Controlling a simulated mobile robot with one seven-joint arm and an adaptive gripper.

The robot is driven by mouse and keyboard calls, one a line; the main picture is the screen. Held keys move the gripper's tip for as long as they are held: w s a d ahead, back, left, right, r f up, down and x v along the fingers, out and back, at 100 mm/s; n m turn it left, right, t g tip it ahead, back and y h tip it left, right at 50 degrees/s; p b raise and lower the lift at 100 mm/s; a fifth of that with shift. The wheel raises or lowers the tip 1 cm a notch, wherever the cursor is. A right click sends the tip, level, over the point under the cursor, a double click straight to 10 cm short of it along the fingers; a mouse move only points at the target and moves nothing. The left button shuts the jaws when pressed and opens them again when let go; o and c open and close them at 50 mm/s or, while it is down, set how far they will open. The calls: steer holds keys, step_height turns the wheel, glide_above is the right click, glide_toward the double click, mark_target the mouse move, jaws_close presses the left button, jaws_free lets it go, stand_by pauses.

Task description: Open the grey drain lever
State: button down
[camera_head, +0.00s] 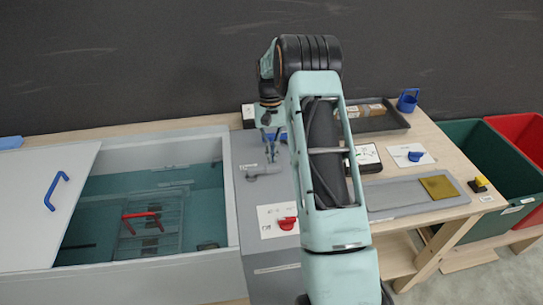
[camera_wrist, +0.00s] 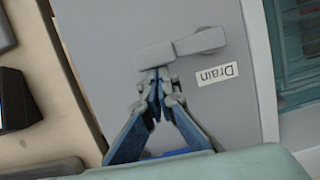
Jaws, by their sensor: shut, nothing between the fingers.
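The grey drain lever (camera_wrist: 201,41) shows in the wrist view on a flat grey panel (camera_wrist: 110,25), with a white "Drain" label (camera_wrist: 215,74) beside it. Its handle bar (camera_wrist: 155,55) lies right at my fingertips. In the head view the lever (camera_head: 264,170) is on the grey panel just right of the open tank. My gripper (camera_wrist: 155,76) is shut and empty, its fingertips at the edge of the handle bar; I cannot tell whether they touch it. My gripper also shows in the head view (camera_head: 271,150), above and behind the lever.
A tank (camera_head: 190,255) with a red-handled rack (camera_head: 142,222) inside is at left, its lid (camera_head: 45,215) with a blue handle slid aside. A red knob (camera_head: 287,223) is on a white card in front of the lever. Green (camera_head: 490,155) and red bins stand at right.

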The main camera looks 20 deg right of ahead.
steer(key=shift+s+m, duration=0.25)
steer(key=shift+m, duration=0.15)
steer(key=s+m+y+b, duration=0.1)
steer(key=s+m, duration=0.1)
steer(key=m, duration=0.1)
steer(key=shift+s, duration=0.2)
steer(key=s+m, duration=0.1)
steer(key=m, duration=0.1)
steer(key=s+a+m+t+b, duration=0.1)
steer(key=s+m, duration=0.1)
steer(key=shift+m+y, duration=0.4)
steer(key=s+a+m, duration=0.1)
steer(key=m, duration=0.1)
steer(key=s+a+m+t, duration=0.1)
steer(key=m, duration=0.1)
steer(key=shift+a+m, duration=0.1)
steer(key=shift+m, duration=0.2)
steer(key=a+m, duration=0.1)
steer(key=s+a+m+t, duration=0.1)
steer(key=m, duration=0.1)
steer(key=shift+s, duration=0.1)
steer(key=shift+a+p, duration=0.3)
steer(key=shift+a, duration=0.1)
steer(key=shift+s+a, duration=0.1)
